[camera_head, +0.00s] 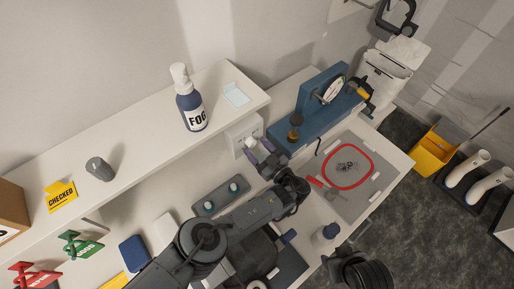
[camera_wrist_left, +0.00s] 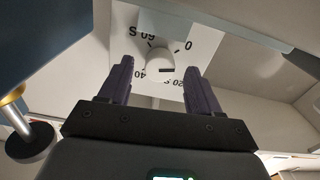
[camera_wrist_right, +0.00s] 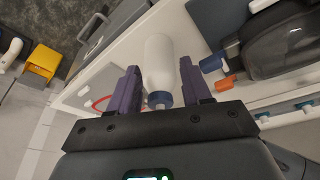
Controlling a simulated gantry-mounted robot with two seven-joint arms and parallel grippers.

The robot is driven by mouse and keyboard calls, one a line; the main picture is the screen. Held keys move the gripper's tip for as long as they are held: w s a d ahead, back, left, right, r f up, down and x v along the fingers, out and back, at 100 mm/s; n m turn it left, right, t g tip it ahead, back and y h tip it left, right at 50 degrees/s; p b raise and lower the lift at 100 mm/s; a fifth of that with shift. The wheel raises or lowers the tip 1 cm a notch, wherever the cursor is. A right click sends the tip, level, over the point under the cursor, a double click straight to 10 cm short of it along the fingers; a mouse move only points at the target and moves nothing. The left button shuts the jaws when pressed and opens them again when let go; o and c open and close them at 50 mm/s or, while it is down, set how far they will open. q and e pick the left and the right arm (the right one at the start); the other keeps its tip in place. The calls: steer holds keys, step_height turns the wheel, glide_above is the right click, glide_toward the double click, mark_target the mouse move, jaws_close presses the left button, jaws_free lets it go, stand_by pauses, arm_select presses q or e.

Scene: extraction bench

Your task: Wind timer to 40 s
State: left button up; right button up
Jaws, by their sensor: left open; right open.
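The timer is a white plate (camera_head: 239,130) on the wall under the shelf. In the left wrist view its dial plate (camera_wrist_left: 205,42) shows upside-down marks for 0, 20 s, 40 and 60 s. A round white knob (camera_wrist_left: 157,62) with a dark mark sits in the middle. My left gripper (camera_head: 257,149) is open in front of the timer. In the left wrist view its purple fingers flank the knob with gaps on both sides; contact does not show. My right gripper (camera_wrist_right: 159,68) is open, with a white bottle (camera_wrist_right: 158,62) appearing between its fingers.
A blue stand with a gauge (camera_head: 314,100) is right of the timer. A grey box with two knobs (camera_head: 219,195) lies left below it. A FOG bottle (camera_head: 190,103) stands on the shelf (camera_head: 140,125). A red ring (camera_head: 370,165) lies on a grey mat at the right.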

arm_select(q)
steer(key=shift+w+a, duration=0.1)
steer(key=shift+w, duration=0.1)
steer(key=c, duration=1)
steer(key=shift+c, duration=0.2)
stand_by(0.6)
steer(key=o, duration=1)
steer(key=shift+o, duration=0.2)
steer(key=shift+v, duration=3.8)
